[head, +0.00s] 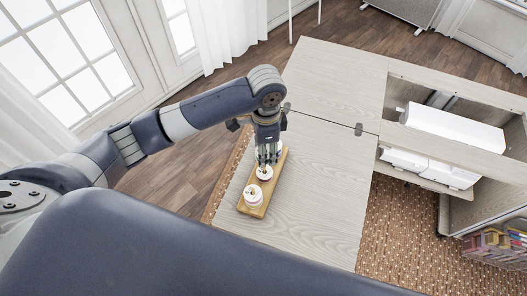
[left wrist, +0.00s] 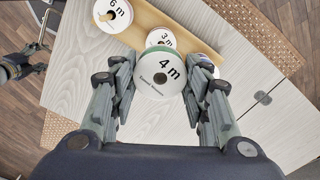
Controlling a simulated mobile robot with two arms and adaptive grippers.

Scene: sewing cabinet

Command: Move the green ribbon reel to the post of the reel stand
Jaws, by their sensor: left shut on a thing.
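The green ribbon reel (left wrist: 160,76), a white disc marked "4 m" with a green edge, sits between the fingers of my left gripper (head: 267,160) in the left wrist view. The gripper is shut on it. The reel covers part of a "3 m" reel (left wrist: 160,37) on the wooden reel stand (left wrist: 150,18). I cannot tell its height above the stand. The stand also shows in the head view (head: 243,208), under my gripper. A "6 m" reel (left wrist: 112,14) sits at its near end. The post for the green reel is not clearly visible.
Another reel (left wrist: 206,62) shows partly behind a finger. The stand lies near the left edge of the pale table (head: 320,190), with clear tabletop to its right. An open cabinet with a white machine (head: 452,128) is at the right. A woven rug (head: 405,235) lies below.

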